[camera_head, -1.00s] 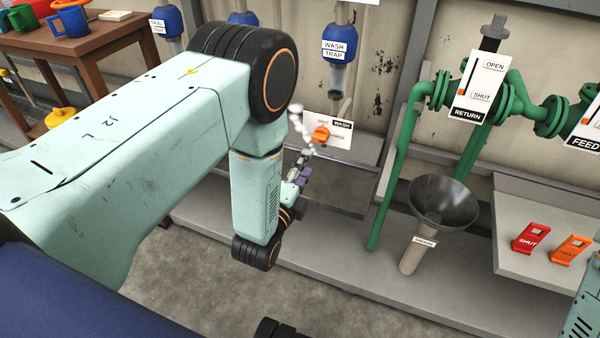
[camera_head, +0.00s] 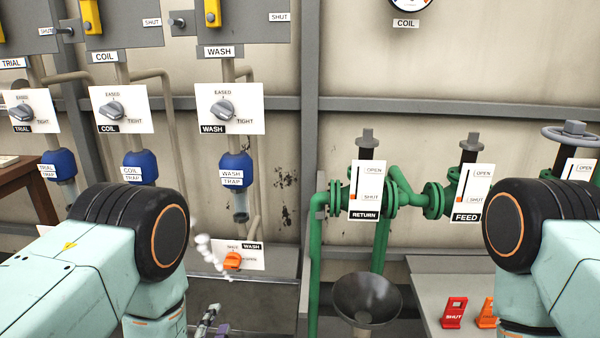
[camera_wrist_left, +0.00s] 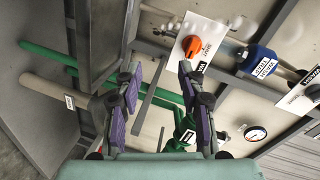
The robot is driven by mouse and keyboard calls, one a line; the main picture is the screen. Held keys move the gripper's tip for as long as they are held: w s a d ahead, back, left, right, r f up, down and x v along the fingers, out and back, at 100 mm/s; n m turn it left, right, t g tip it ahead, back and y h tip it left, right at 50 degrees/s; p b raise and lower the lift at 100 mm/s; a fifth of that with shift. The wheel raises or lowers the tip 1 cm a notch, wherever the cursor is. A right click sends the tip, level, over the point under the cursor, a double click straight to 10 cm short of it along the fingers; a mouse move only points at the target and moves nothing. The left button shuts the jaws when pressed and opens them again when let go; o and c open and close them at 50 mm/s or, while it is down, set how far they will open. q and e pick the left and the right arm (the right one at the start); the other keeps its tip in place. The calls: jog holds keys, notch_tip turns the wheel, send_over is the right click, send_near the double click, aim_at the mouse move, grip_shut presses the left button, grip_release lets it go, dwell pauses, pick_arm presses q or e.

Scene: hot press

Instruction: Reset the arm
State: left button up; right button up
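My left gripper (camera_head: 206,322) shows only in part at the bottom of the head view, below the wash valve plate. In the left wrist view its purple-padded fingers (camera_wrist_left: 160,80) are spread apart with nothing between them. The orange wash knob (camera_head: 232,260) sits on a white plate beyond the gripper; it also shows in the left wrist view (camera_wrist_left: 192,47). White puffs (camera_head: 211,252) hang just left of this knob. My right arm stands at the right edge; its gripper is out of view.
Wall dials marked trial (camera_head: 24,112), coil (camera_head: 112,110) and wash (camera_head: 222,109) have blue traps below. Green pipes (camera_head: 318,260) carry return (camera_head: 366,190) and feed (camera_head: 473,192) plates. A dark funnel (camera_head: 368,300) and red shut tag (camera_head: 454,312) stand lower right.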

pick_arm(q)
jog(key=s+a+f+n+g+p, duration=0.1)
jog(key=s+f+n+g, duration=0.4)
jog(key=s, duration=0.4)
jog(key=s+a+f+n+g+p, duration=0.1)
jog(key=s+a+f+n+g, duration=0.1)
jog(key=s+f+n+g, duration=0.55)
jog(key=s+r+n+g+p, duration=0.1)
jog(key=s+r+p, duration=0.1)
jog(key=s, duration=0.7)
jog(key=s+r+n+g+p, duration=0.1)
jog(key=s+r+g+p, duration=0.1)
jog(key=s+r, duration=0.3)
jog(key=s, duration=0.3)
jog(key=shift+s+a+r+n+y, duration=0.25)
jog(key=shift+s+n+y, duration=0.05)
jog(key=shift+s+n, duration=0.05)
jog(key=shift+g, duration=0.25)
jog(key=shift+o, duration=0.3)
